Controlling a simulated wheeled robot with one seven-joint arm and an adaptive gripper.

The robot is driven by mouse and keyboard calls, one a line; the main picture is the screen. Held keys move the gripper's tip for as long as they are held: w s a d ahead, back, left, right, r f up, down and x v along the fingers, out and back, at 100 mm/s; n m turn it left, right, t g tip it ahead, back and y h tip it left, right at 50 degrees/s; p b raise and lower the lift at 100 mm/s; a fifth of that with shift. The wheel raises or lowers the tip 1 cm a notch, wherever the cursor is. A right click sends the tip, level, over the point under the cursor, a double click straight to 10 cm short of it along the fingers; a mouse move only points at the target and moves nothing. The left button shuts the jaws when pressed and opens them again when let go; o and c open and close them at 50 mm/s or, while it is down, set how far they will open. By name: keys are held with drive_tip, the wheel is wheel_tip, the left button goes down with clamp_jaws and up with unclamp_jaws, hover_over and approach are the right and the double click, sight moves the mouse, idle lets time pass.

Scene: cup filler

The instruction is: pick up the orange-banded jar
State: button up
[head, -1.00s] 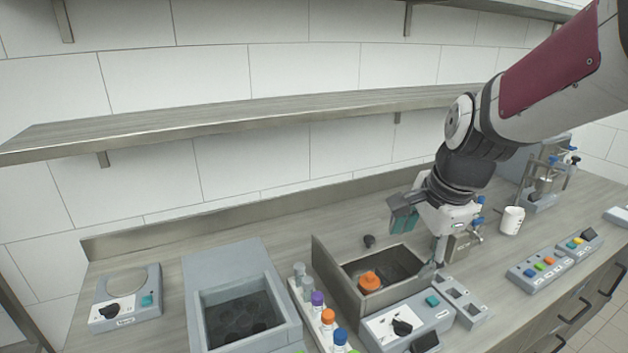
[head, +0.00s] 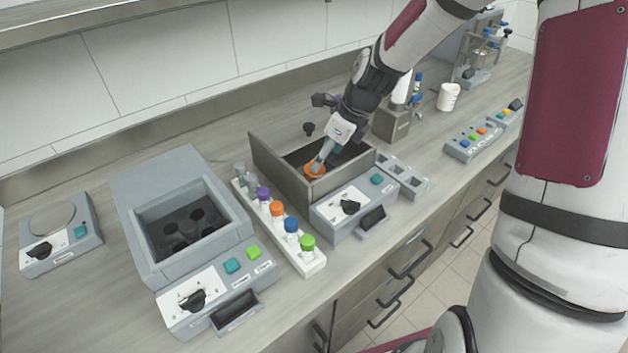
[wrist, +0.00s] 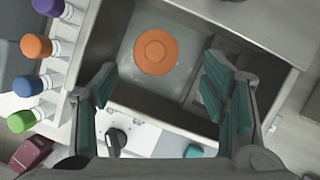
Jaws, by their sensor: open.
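The orange-banded jar shows as a round orange top (head: 314,169) inside the open metal basin (head: 264,158). In the wrist view the orange top (wrist: 155,52) lies ahead of the fingertips, roughly centred between them. Its lower body is hidden from above. My gripper (head: 325,158) reaches down into the basin, close to the jar. In the wrist view my gripper (wrist: 160,85) is open, with teal pads apart and nothing between them. I cannot tell whether a finger touches the jar in the head view.
A white rack (head: 300,262) of vials with coloured caps stands left of the basin. A control box (head: 345,205) adjoins the basin's front. A grey well unit (head: 180,195) stands further left.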

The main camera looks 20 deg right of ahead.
drive_tip(key=x, duration=0.7)
drive_tip(key=shift+s+a+f, duration=0.15)
drive_tip(key=shift+a+f, duration=0.05)
drive_tip(key=shift+a, duration=0.05)
drive_tip(key=c, duration=1.4)
drive_tip(key=shift+o, duration=0.2)
drive_tip(key=shift+r, duration=0.15)
